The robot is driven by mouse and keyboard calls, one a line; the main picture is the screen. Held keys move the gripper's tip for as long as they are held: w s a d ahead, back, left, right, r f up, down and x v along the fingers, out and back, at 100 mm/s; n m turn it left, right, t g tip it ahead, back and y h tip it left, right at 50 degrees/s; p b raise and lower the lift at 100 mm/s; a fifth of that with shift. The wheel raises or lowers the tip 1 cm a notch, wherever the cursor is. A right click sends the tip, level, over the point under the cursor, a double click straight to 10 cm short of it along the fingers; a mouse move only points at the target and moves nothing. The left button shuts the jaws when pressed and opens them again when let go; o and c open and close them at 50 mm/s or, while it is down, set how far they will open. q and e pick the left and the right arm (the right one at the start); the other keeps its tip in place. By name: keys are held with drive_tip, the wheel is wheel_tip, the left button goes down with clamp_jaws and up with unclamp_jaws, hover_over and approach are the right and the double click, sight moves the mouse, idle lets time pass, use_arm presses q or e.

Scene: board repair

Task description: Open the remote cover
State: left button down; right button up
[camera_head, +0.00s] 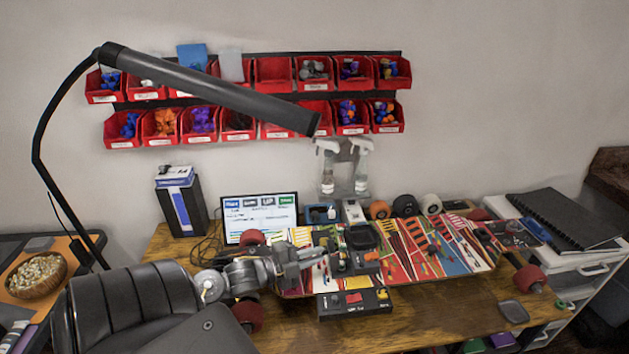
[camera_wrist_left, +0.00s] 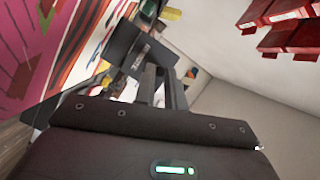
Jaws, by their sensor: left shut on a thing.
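A dark device that looks like the remote (camera_head: 362,237) stands on the colourful skateboard deck (camera_head: 450,248), near its middle. My left gripper (camera_head: 325,255) reaches in from the left, just left of the device and above the deck. In the left wrist view its two fingers (camera_wrist_left: 160,85) are close together and reach a flat dark panel (camera_wrist_left: 125,45), which looks like the remote's cover. The gripper is shut on this panel. The exact contact is small and partly hidden by the fingers. My right gripper is not in view.
A black tray (camera_head: 355,311) with small parts sits in front of the deck. A screen (camera_head: 260,216) and spray bottles (camera_head: 328,168) stand behind. A lamp (camera_head: 210,88) arches overhead. Red bins (camera_head: 273,77) hang on the wall. The table's front right is mostly clear.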

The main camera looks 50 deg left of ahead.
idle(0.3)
use_arm(q)
drive_tip(key=c, duration=1.5)
unclamp_jaws()
drive_tip(key=shift+w, duration=0.1)
drive_tip(key=shift+o, duration=0.2)
drive_tip(key=b+v, duration=0.3)
drive_tip(key=v, duration=0.8)
drive_tip(key=shift+w, duration=0.1)
